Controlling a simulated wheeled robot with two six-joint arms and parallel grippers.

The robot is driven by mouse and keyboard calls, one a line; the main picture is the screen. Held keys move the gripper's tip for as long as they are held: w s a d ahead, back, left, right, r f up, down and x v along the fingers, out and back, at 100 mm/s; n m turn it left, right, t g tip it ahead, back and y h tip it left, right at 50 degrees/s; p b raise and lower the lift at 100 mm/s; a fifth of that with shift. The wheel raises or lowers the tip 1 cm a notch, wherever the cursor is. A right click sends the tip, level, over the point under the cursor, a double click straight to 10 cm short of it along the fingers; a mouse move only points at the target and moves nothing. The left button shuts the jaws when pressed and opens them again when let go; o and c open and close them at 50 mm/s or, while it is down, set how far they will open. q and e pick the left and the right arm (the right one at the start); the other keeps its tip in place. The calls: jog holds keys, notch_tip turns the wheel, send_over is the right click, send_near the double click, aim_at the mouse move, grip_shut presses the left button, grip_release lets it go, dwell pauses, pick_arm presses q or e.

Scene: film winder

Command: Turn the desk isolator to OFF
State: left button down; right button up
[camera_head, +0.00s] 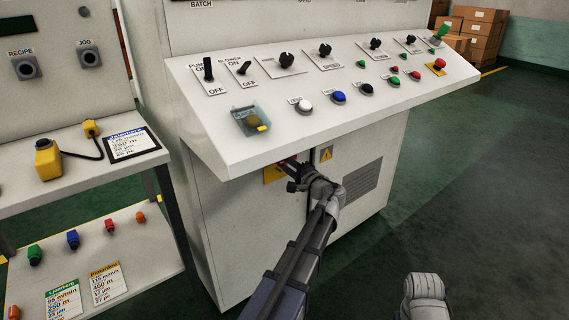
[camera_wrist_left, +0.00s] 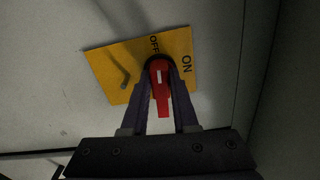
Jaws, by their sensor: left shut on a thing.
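The desk isolator is a red handle (camera_wrist_left: 162,100) with a white mark, on a yellow plate (camera_wrist_left: 112,68) lettered OFF and ON. In the left wrist view the plate looks tilted, with OFF above the handle and ON to its upper right. The handle's free end hangs towards the gripper base. My left gripper (camera_wrist_left: 161,78) is shut on the handle, one finger along each side. My right gripper is out of view.
The sloping control desk (camera_head: 225,140) overhangs the plate, its knobs and buttons above my left gripper. A bent grey hasp or pin (camera_wrist_left: 124,78) sits on the plate beside the handle. A vent (camera_head: 362,178) is to the right. Green floor is clear at right.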

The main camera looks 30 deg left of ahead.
pick_arm(q)
jog(key=shift+n, duration=0.9)
jog(key=c, duration=0.7)
grip_release()
jog(key=shift+d, duration=0.1)
jog(key=v, duration=0.7)
jog(key=shift+s+d, duration=0.2)
jog(key=shift+d, duration=0.05)
